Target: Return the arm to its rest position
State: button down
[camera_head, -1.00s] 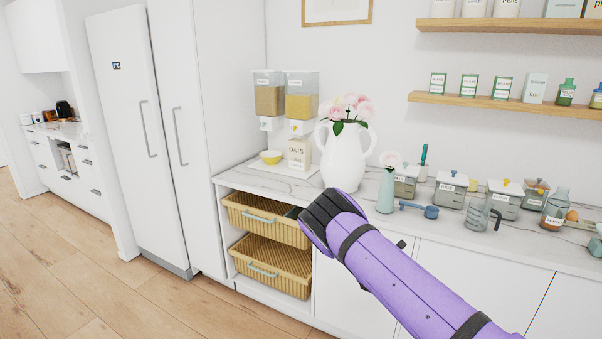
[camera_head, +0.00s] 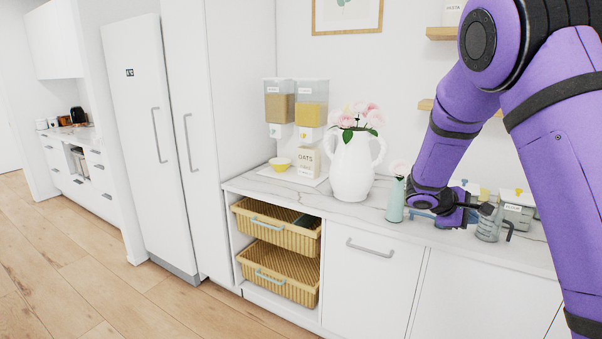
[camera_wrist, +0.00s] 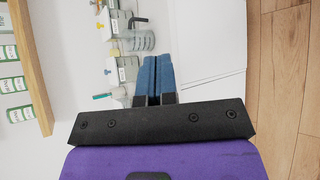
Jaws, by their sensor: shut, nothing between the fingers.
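My gripper (camera_head: 478,209) is at the end of my purple arm, in front of the counter's right part in the head view. It appears close to the glass jug there, but I cannot tell the gap. In the wrist view, the two blue fingers of my gripper (camera_wrist: 153,72) are together with nothing between them. My arm rises from the gripper to a high bend at the upper right, then drops down the right edge of the head view. It hides much of the shelves and the counter's right end.
The glass jug (camera_head: 488,224) with a dark handle, the green bud vase (camera_head: 395,201) and the white flower vase (camera_head: 352,168) stand on the marble counter (camera_head: 290,191). Labelled canisters (camera_head: 518,213) are behind. Wooden shelves (camera_head: 441,33) hang above. The floor (camera_head: 95,270) at left is clear.

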jog(key=s+a+r+m+t+y, duration=0.1)
jog(key=s+a+r+m+y, duration=0.2)
jog(key=s, duration=0.9)
jog(key=s+a+r+m+t+y, duration=0.1)
jog(key=s+a+r+m+y, duration=0.1)
jog(key=s+a+r+y, duration=0.3)
jog(key=s+a+r+m+t+y, duration=0.1)
jog(key=s+a+r+m+y, duration=0.2)
jog(key=s+r, duration=0.6)
jog(key=s+a, duration=0.2)
jog(key=s, duration=0.8)
jog(key=shift+r+m+t+y, duration=0.15)
jog(key=shift+m+t+y, duration=0.15)
jog(key=shift+y, duration=0.1)
